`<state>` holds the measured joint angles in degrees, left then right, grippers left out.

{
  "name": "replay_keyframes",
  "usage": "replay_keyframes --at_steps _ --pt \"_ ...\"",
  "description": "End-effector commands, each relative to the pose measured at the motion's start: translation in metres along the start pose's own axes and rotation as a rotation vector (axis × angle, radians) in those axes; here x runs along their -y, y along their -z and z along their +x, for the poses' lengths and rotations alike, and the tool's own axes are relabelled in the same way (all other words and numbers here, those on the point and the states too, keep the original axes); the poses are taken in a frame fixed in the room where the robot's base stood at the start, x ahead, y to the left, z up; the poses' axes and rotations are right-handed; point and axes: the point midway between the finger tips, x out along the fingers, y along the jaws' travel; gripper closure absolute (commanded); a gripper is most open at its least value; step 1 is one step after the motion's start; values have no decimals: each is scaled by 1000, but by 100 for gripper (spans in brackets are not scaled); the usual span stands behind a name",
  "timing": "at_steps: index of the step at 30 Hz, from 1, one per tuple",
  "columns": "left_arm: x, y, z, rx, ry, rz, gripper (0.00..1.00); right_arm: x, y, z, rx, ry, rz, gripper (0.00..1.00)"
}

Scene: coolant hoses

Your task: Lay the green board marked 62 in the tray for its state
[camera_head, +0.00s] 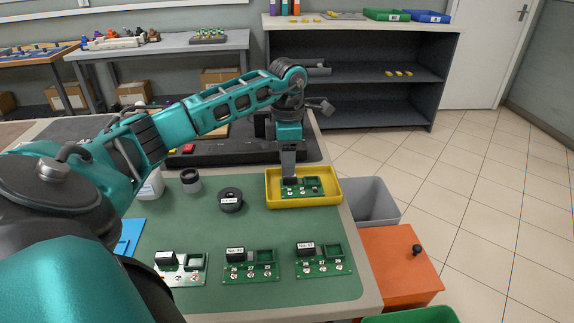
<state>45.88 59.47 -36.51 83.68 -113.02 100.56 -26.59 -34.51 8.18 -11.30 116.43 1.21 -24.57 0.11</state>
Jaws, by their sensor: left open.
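A small green board (312,188) lies inside the yellow tray (272,204), near its middle. The gripper hides part of it, and I cannot read its mark. My left gripper (289,181) points down over the left part of this board, its fingers at or very near a dark block there; it is open. My right gripper is out of view.
A black roll (231,200) and a dark-lidded jar (191,181) stand left of the tray. A grey bin (381,222) and an orange box (408,288) with a black knob stand beyond the table's right edge. A green container (415,315) shows at the bottom. The mat between tray and board row is clear.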

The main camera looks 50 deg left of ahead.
Motion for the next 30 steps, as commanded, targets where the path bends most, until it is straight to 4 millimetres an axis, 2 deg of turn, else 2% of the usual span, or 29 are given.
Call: replay_keyframes --at_steps 1,6,12,18,30 --pt "-1 -1 -14 4 -4 0 54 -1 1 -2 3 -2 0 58" --pt "0 -1 -52 4 -3 2 54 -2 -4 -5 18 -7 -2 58" --pt "0 0 -84 2 -1 1 54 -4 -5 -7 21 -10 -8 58" --pt "0 0 -95 0 1 1 54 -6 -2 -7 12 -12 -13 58" --pt "0 0 -95 1 1 1 54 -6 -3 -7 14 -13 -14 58"
